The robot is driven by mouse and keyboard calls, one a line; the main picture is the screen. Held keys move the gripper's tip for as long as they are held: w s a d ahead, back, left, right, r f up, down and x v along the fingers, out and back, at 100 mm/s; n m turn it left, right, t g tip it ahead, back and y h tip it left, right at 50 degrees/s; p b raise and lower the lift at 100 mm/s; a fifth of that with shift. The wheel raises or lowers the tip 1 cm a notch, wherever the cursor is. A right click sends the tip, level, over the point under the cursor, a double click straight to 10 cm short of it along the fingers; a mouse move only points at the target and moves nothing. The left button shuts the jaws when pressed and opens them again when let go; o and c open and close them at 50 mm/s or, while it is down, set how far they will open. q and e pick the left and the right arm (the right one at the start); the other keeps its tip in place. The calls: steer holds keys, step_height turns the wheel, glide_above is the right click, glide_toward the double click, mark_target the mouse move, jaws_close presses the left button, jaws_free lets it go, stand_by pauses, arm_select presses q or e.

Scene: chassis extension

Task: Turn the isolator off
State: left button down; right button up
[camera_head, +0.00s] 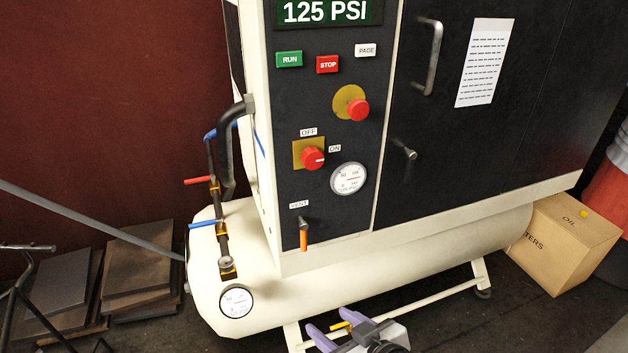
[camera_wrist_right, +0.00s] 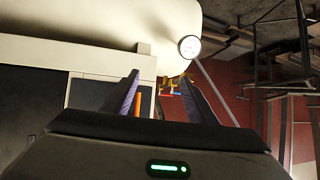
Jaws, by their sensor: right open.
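The isolator is a red rotary knob (camera_head: 313,158) on a yellow plate on the dark control panel (camera_head: 345,190). An OFF label (camera_head: 308,132) is above it and an ON label (camera_head: 335,148) is to its right. The knob's white mark points right, toward the ON side. My right gripper (camera_head: 328,320) is open and empty, low in front of the tank and well below the knob. Its two purple fingers also show spread apart in the right wrist view (camera_wrist_right: 160,80), where I cannot make out the knob. My left gripper is not in view.
A red mushroom button (camera_head: 358,110), a gauge (camera_head: 350,178) and an orange vent lever (camera_head: 304,236) are near the knob. A black hose (camera_head: 228,150) and valve pipework (camera_head: 222,230) stand left of the panel. A cardboard box (camera_head: 570,240) is at right.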

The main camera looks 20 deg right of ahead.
steer(key=w+r+t+b, duration=0.3)
steer(key=w+r+b, duration=0.2)
steer(key=w+r, duration=0.3)
steer(key=m+t+h+b, duration=0.2)
steer(key=t+b, duration=0.2)
steer(key=b, duration=0.2)
glide_toward(314, 161)
steer(key=w, duration=0.6)
steer(key=shift+w+a, duration=0.2)
steer(key=shift+w, duration=0.1)
steer(key=shift+w+b, duration=0.3)
steer(key=shift+w, duration=0.3)
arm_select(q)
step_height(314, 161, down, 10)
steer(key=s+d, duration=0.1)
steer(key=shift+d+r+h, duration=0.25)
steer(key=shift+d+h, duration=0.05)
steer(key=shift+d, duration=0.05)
